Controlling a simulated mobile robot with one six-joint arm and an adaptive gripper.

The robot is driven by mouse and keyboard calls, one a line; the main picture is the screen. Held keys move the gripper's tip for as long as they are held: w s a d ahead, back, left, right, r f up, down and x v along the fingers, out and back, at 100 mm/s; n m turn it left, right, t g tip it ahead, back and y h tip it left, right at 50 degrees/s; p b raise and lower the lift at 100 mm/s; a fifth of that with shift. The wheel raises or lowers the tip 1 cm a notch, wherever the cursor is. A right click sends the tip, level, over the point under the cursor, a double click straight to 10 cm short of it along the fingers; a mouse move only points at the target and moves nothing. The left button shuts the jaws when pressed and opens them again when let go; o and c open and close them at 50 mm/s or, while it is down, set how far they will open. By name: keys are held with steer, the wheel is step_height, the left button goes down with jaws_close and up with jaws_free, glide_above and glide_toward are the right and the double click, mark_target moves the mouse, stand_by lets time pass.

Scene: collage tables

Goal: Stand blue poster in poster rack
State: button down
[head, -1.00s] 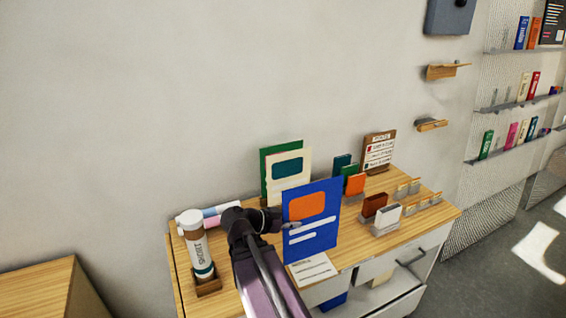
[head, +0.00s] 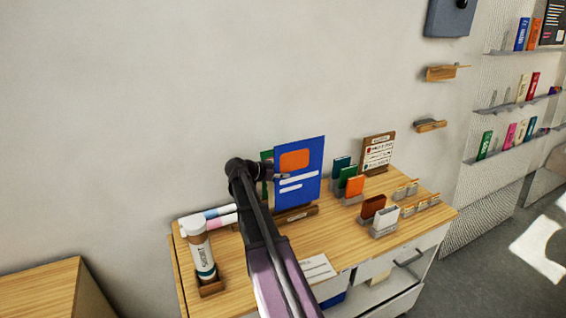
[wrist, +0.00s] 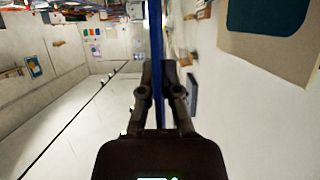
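The blue poster (head: 300,172), with an orange block and white lines, is upright in my gripper (head: 281,176), which grips its left edge. In the wrist view my gripper (wrist: 160,92) is shut on the poster (wrist: 156,50), seen edge-on as a thin blue line. The wooden poster rack (head: 297,216) is on the table near the wall, just below the poster. A green poster (head: 266,157) shows behind my arm and the blue poster. A cream poster with a teal block (wrist: 268,45) shows beside the blue one in the wrist view. Whether the blue poster's lower edge touches the rack is unclear.
A white tube (head: 199,250) stands in a wooden holder at the table's left. Rolled papers (head: 210,219) lie behind it. Small coloured cards (head: 348,182) and holders (head: 378,217) stand to the right. A white card (head: 317,268) lies near the front edge.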

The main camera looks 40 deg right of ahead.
steer(key=w+d, duration=0.1)
steer(key=w, duration=0.1)
steer(key=w+d+r, duration=0.1)
steer(key=shift+w+d, duration=0.35)
steer(key=shift+d, duration=0.05)
steer(key=shift+f, duration=0.2)
step_height(320, 180, down, 8)
steer(key=b, duration=0.7)
steer(key=shift+r, duration=0.15)
steer(key=shift+s+b, duration=0.1)
steer(key=shift+b, duration=0.35)
stand_by(1.1)
